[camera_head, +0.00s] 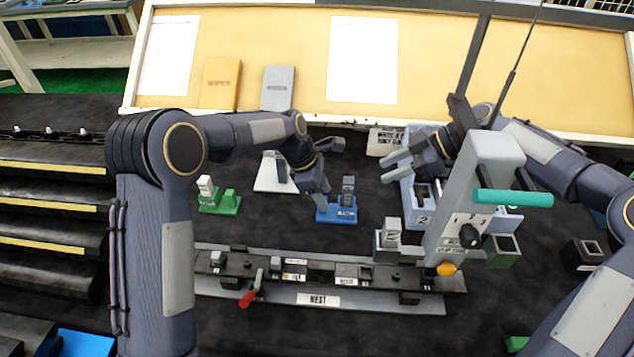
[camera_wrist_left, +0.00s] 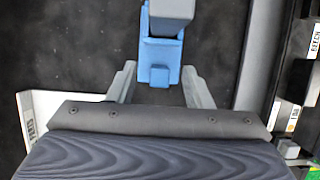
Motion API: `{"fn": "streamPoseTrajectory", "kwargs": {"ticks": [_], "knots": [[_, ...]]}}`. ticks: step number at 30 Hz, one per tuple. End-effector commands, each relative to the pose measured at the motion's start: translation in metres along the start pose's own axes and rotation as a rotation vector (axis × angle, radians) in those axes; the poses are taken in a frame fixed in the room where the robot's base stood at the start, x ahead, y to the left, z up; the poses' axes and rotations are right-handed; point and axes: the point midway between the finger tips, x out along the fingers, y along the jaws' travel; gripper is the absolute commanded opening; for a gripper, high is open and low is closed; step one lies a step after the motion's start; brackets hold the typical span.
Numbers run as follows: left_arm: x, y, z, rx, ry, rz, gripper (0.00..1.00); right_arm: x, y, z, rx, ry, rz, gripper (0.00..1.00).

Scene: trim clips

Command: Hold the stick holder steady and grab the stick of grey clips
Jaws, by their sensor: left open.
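The blue stick holder (camera_head: 337,214) stands on the black table in the middle of the head view, with the grey stick of clips (camera_head: 348,188) upright in it. In the left wrist view the blue holder (camera_wrist_left: 160,52) and the grey stick (camera_wrist_left: 172,12) are ahead of my fingers. My left gripper (camera_head: 322,196) is open at the holder's left side. In its wrist view, the near end of the holder lies between the two fingertips (camera_wrist_left: 159,72); contact cannot be told. My right gripper (camera_head: 394,165) is open and empty, right of the stick and higher up.
A green holder (camera_head: 222,203) stands left. A light blue bin (camera_head: 411,205) and a grey post with a teal handle (camera_head: 482,180) stand right. A long rail fixture labelled NEST (camera_head: 370,299) lies in front. A tan board (camera_head: 300,60) closes off the back.

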Motion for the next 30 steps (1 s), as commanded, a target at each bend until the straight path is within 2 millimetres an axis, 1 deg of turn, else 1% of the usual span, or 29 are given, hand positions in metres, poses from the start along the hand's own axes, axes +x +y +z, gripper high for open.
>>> {"fn": "streamPoseTrajectory", "kwargs": {"ticks": [1, 3, 7, 11, 17, 18, 28, 30], "knots": [[0.009, -0.001, 0.0, 0.0, 0.0, -0.004, 0.45, 0.0, 0.0, 0.0, 0.0, 0.0, 0.0, 0.36], [0.017, -0.001, 0.0, 0.0, 0.0, -0.002, 0.45, 0.0, 0.0, 0.0, 0.0, 0.0, 0.0, 0.36], [0.029, 0.0, 0.0, 0.001, 0.0, 0.0, 0.45, 0.0, 0.0, 0.0, 0.0, 0.0, 0.0, 0.36], [0.033, 0.0, -0.001, 0.001, 0.001, -0.001, 0.45, 0.0, 0.0, 0.0, 0.0, 0.0, 0.0, 0.36], [0.033, 0.0, 0.0, 0.001, 0.0, 0.0, 0.45, 0.0, 0.0, 0.0, 0.0, 0.0, 0.0, 0.36], [0.033, 0.0, 0.0, 0.001, 0.0, 0.0, 0.44, 0.0, 0.0, 0.0, 0.0, 0.0, 0.0, 0.36], [0.033, 0.0, 0.0, 0.001, 0.0, 0.0, 0.01, 0.0, 0.0, 0.0, 0.0, 0.0, 0.0, 0.36], [0.033, 0.0, 0.0, 0.002, 0.0, 0.0, 0.0, 0.0, 0.0, 0.0, 0.0, 0.0, 0.0, 0.36]]}}
